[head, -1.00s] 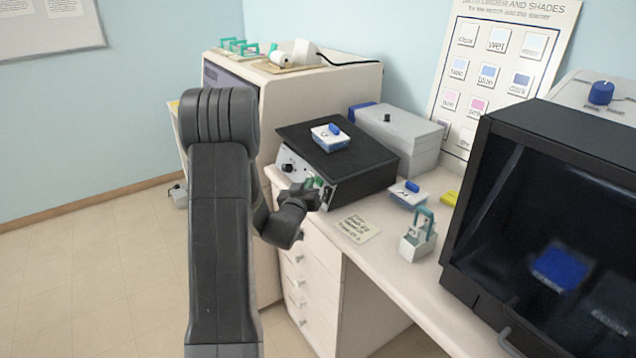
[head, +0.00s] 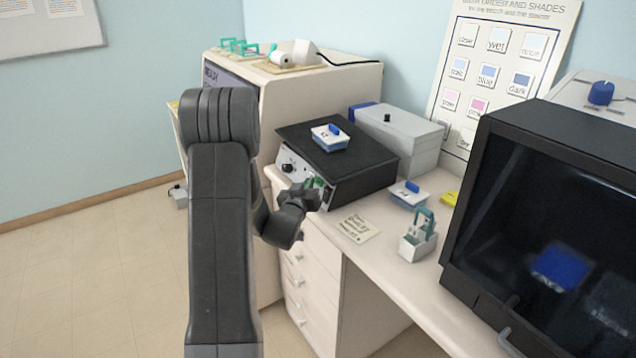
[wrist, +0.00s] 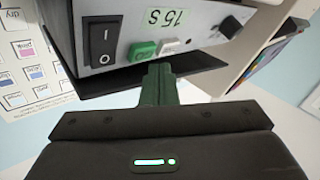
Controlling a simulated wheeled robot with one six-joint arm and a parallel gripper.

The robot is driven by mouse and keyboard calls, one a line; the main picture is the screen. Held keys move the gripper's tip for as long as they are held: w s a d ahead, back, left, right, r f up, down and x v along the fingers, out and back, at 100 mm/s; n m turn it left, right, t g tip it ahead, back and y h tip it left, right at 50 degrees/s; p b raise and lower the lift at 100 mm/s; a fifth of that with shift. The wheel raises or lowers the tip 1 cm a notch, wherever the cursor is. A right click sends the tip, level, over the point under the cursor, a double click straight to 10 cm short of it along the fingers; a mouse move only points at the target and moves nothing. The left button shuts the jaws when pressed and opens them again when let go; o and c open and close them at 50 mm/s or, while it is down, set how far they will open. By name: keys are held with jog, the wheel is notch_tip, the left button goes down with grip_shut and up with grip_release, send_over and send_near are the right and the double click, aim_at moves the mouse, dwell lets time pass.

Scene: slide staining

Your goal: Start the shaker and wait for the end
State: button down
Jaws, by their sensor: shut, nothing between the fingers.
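The shaker (head: 345,165) is a dark box with a flat black top and a light front panel. A small blue-and-white tray (head: 329,138) with a blue grip sits on its top. My gripper (head: 313,189) is shut and empty at the panel. Its green fingertips (wrist: 157,70) are just by the green button; I cannot tell whether they touch it.
A grey box (head: 405,140) stands behind the shaker. A large black cabinet (head: 560,220) stands at the right.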

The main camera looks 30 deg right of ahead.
jog(key=shift+d+f, duration=0.1)
jog(key=shift+d, duration=0.05)
jog(key=shift+d+f+b, duration=0.1)
jog(key=shift+d+b, duration=0.15)
jog(key=shift+b, duration=0.45)
